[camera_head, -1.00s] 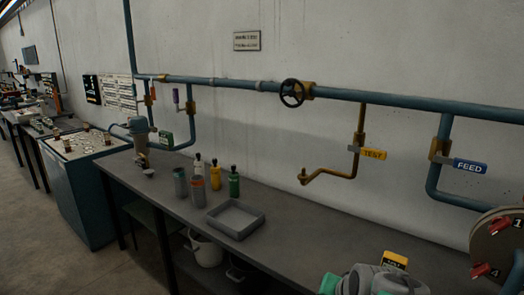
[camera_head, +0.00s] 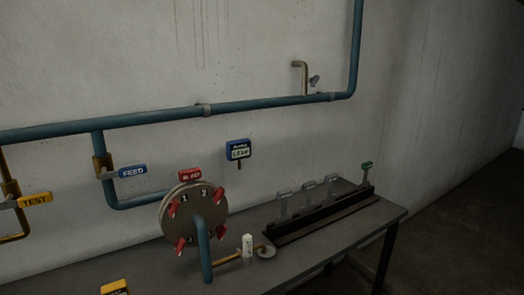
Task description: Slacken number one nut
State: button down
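A round grey-brown plate (camera_head: 196,211) stands upright at the end of the bench, with red nuts spaced around its rim beside painted numbers. The number one nut (camera_head: 171,209) is the red one at the upper left, beside the "1". Another red nut (camera_head: 219,195) is at the upper right by the "2". More red nuts show lower left (camera_head: 181,244) and lower right (camera_head: 222,229). A blue pipe (camera_head: 205,250) rises in front of the plate's lower middle. My gripper is not in view.
Blue piping (camera_head: 150,117) runs along the wall, with a blue FEED handle (camera_head: 132,171) and a yellow TEST handle (camera_head: 36,200). A blue gauge (camera_head: 238,150) hangs behind the plate. A dark rack (camera_head: 320,215) with grey handles lies on the bench (camera_head: 350,236) to the right.

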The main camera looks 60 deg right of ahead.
aim_at(174, 205)
jog(key=z, duration=1.95)
